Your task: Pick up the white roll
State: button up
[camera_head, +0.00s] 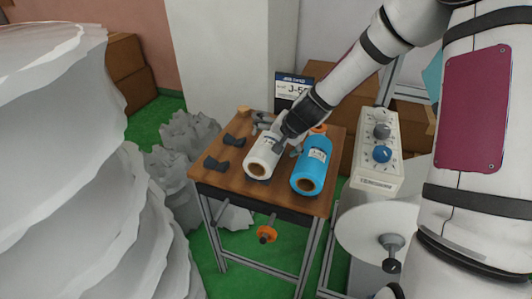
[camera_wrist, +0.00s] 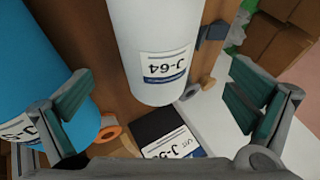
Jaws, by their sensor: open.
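The white roll (camera_head: 262,158) lies on a small wooden-topped table, its brown core facing the front. In the wrist view the white roll (camera_wrist: 150,35) fills the upper middle, with a label reading J-64 near its end. My gripper (camera_head: 284,141) is over the far part of the roll and hides some of it. In the wrist view my gripper (camera_wrist: 160,98) is open, with one finger on each side of the roll's line and visible gaps to it. I cannot tell its exact height over the roll.
A blue roll (camera_head: 312,168) lies close on the right; my left finger overlaps it in the wrist view. Dark brackets (camera_head: 234,140) sit left on the table (camera_head: 219,182). A control box (camera_head: 377,150) is right, white crumpled material (camera_head: 75,170) left.

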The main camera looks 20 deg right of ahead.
jog(key=shift+s+x, duration=0.25)
jog(key=shift+x, duration=3.5)
jog(key=shift+f, duration=0.2)
jog(key=c, duration=1.5)
